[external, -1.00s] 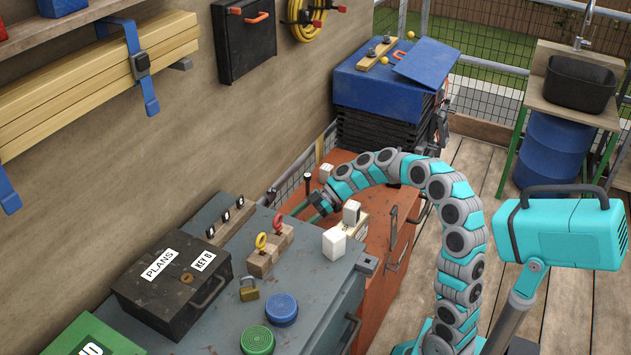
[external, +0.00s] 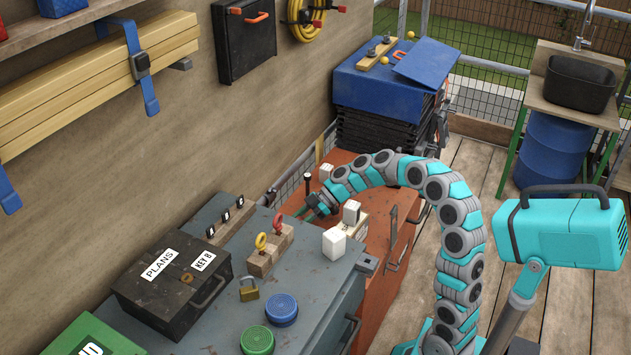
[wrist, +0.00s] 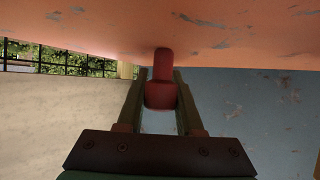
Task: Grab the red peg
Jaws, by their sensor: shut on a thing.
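In the wrist view a red peg (wrist: 162,92) with a thick block-like end stands between the two fingers of my gripper (wrist: 161,80). The fingers are shut on its sides. Its narrower part reaches up against the orange surface in that view. In the external view my gripper (external: 301,211) is low beside the grey bench, at the end of the curved arm. The peg cannot be made out there; the gripper seems to hide it.
A wooden block (external: 266,252) with a yellow ring and a red ring stands left of my gripper. A white block (external: 334,242) and a pale block on a small wooden stand (external: 350,226) are close on the right. The orange cabinet (external: 375,255) lies beyond the grey bench (external: 315,290).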

